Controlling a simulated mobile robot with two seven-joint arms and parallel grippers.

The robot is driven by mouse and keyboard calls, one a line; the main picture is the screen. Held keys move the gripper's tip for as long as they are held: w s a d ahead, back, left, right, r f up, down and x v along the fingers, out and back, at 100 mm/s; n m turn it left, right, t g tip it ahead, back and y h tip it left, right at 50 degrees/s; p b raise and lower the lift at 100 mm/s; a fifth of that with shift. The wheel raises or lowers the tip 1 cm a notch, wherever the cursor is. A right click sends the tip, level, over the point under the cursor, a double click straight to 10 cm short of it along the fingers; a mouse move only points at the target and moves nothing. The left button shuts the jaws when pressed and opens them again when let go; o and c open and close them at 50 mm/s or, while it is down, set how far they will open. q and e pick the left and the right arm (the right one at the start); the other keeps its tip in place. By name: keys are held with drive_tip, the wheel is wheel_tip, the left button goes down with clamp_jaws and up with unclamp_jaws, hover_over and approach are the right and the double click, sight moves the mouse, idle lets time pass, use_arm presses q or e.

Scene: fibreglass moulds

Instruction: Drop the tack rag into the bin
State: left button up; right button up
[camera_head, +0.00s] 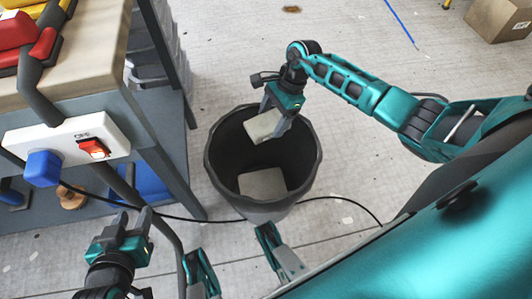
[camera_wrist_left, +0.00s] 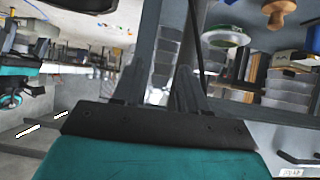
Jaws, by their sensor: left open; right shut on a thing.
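The tack rag (camera_head: 263,126) is a pale, flat, greyish-white piece. My right gripper (camera_head: 280,108) is shut on it and holds it over the mouth of the dark grey bin (camera_head: 219,184), inside the rim's outline as seen from above. A second pale piece (camera_head: 263,183) lies lower inside the bin; I cannot tell what it is. My left gripper (camera_head: 128,222) is open and empty at the lower left, well apart from the bin. Its two spread fingers also show in the left wrist view (camera_wrist_left: 160,88).
A workbench (camera_head: 85,55) stands at the left, with a white socket box (camera_head: 70,139) and blue plug (camera_head: 43,168) on its side. A black cable (camera_head: 335,198) runs along the floor past the bin. A cardboard box (camera_head: 499,18) stands at the far right. Floor right of the bin is mostly clear.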

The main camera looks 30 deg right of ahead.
drive_tip(key=shift+d+f, duration=0.15)
drive_tip(key=shift+f, duration=0.5)
wheel_tip(320, 180, down, 5)
drive_tip(key=b, duration=0.4)
drive_tip(key=shift+s+f+b, duration=0.1)
drive_tip(key=shift+f+b, duration=0.1)
drive_tip(key=shift+b, duration=0.1)
drive_tip(key=o, duration=0.9)
use_arm(q)
drive_tip(key=shift+w+d+f, duration=0.1)
drive_tip(key=shift+d+f, duration=0.25)
drive_tip(key=shift+f, duration=0.25)
drive_tip(key=shift+w+d+f, duration=0.1)
drive_tip(key=shift+d+f, duration=0.2)
drive_tip(key=shift+f, duration=0.3)
use_arm(e)
drive_tip(key=shift+o, duration=0.3)
use_arm(q)
drive_tip(key=p, duration=0.1)
drive_tip(key=a+r+p, duration=0.1)
drive_tip(key=p, duration=0.1)
drive_tip(key=shift+s+r+p, duration=0.25)
drive_tip(key=shift+r+p, duration=0.05)
use_arm(e)
drive_tip(key=v, duration=1.3)
drive_tip(key=shift+f, duration=0.1)
